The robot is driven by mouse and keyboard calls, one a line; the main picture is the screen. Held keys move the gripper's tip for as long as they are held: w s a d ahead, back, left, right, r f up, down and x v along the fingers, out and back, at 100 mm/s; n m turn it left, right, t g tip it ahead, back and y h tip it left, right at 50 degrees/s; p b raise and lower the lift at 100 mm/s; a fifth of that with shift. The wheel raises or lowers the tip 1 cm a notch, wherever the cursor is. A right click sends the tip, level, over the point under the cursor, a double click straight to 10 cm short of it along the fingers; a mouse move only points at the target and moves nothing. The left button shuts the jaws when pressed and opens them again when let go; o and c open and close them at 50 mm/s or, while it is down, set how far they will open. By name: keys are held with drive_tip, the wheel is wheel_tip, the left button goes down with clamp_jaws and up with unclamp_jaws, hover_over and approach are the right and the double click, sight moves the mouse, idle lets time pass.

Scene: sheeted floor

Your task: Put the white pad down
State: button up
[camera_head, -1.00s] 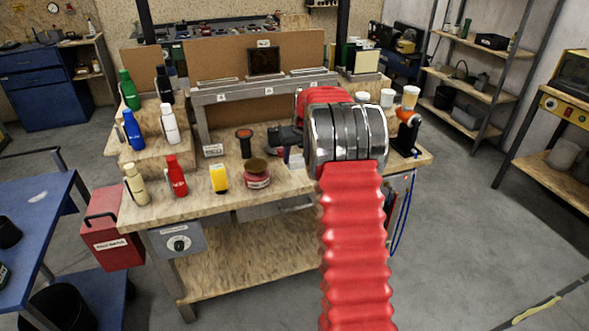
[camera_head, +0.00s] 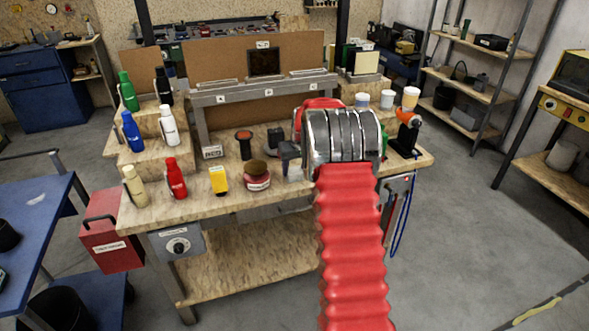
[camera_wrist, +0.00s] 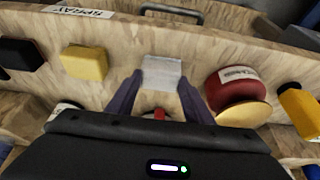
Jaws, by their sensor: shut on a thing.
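The white pad (camera_wrist: 161,73) is a small pale square block between the tips of my gripper (camera_wrist: 160,80) in the wrist view. The two dark fingers are closed on its sides. In the head view my gripper (camera_head: 288,158) hangs over the right part of the workbench (camera_head: 230,203), near its front edge, with the pale pad (camera_head: 294,173) just below it. My arm hides part of the bench there. I cannot tell whether the pad touches the bench top.
A red tin (camera_head: 257,176) stands close beside the pad, with a yellow bottle (camera_head: 219,180) past it. A yellow block (camera_wrist: 85,62) and a black block (camera_wrist: 20,55) sit on the pad's other side. A dark object (camera_head: 275,138) stands behind the gripper.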

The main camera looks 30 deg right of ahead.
drive_tip(key=shift+f, duration=0.1)
drive_tip(key=o, duration=0.9)
drive_tip(key=shift+o, duration=0.2)
drive_tip(key=v, duration=1.2)
drive_tip(key=shift+s, duration=0.2)
